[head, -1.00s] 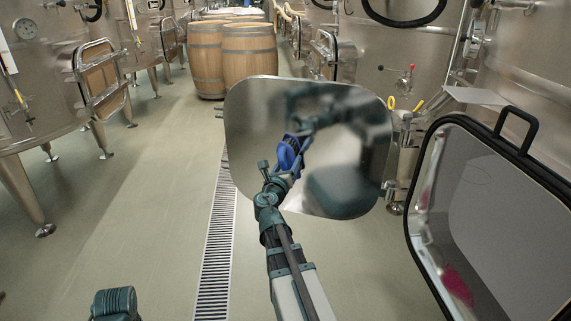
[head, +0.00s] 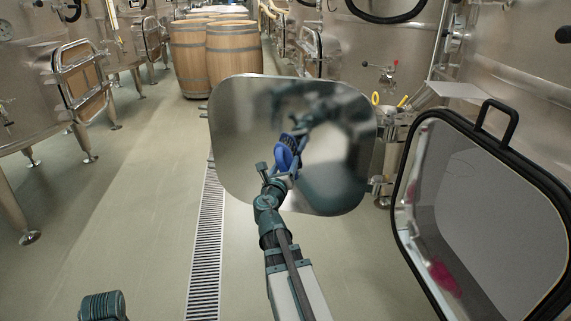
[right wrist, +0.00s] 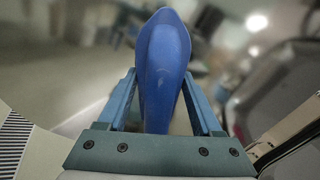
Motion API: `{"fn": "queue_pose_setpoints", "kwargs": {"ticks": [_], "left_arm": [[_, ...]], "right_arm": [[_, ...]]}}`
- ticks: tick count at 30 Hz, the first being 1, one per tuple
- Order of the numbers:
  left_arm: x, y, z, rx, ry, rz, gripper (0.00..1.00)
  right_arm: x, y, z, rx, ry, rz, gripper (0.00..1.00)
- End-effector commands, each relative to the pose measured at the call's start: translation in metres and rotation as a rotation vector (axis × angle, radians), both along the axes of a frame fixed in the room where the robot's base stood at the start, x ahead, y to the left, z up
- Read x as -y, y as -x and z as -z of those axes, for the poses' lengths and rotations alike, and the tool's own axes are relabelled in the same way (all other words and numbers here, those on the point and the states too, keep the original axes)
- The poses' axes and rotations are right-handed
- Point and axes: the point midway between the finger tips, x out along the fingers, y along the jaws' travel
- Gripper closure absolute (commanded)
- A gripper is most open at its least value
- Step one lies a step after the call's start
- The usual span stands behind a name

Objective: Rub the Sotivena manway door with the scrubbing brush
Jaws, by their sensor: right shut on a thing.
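The manway door (head: 240,150) is a rounded, mirror-like steel plate standing open in the middle of the head view. It reflects my arm in a blur. My right gripper (head: 284,168) is in front of it, shut on the blue scrubbing brush (head: 286,157). In the right wrist view the blue brush (right wrist: 163,65) stands upright between the fingers; its bristles are hidden. I cannot tell whether the brush touches the door. No name label shows on the door. Only a dark part of my left arm shows at the lower left; its fingers are out of view.
A black-rimmed manway opening (head: 400,190) with a handle on top is at the right, magenta residue inside. Wooden barrels (head: 235,55) stand behind the door. Steel vats (head: 30,85) line both sides. A floor drain grate (head: 207,245) runs along the open floor.

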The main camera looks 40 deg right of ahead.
Motion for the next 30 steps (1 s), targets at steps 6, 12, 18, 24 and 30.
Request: {"fn": "queue_pose_setpoints", "kwargs": {"ticks": [6,12,18,24,30], "left_arm": [[0.000,0.000,0.000,0.000,0.000,0.000,0.38],[0.000,0.000,0.000,0.000,0.000,0.000,0.38],[0.000,0.000,0.000,0.000,0.000,0.000,0.38],[0.000,0.000,0.000,0.000,0.000,0.000,0.38],[0.000,0.000,0.000,0.000,0.000,0.000,0.38]], "right_arm": [[-0.019,0.015,0.000,-0.001,0.000,-0.003,0.95],[-0.034,0.026,0.000,0.000,0.001,-0.004,0.95],[-0.044,0.033,0.000,-0.001,0.001,-0.004,0.95],[-0.043,0.032,0.000,-0.001,0.001,-0.004,0.95],[-0.045,0.033,0.000,-0.001,0.001,-0.004,0.95]]}}
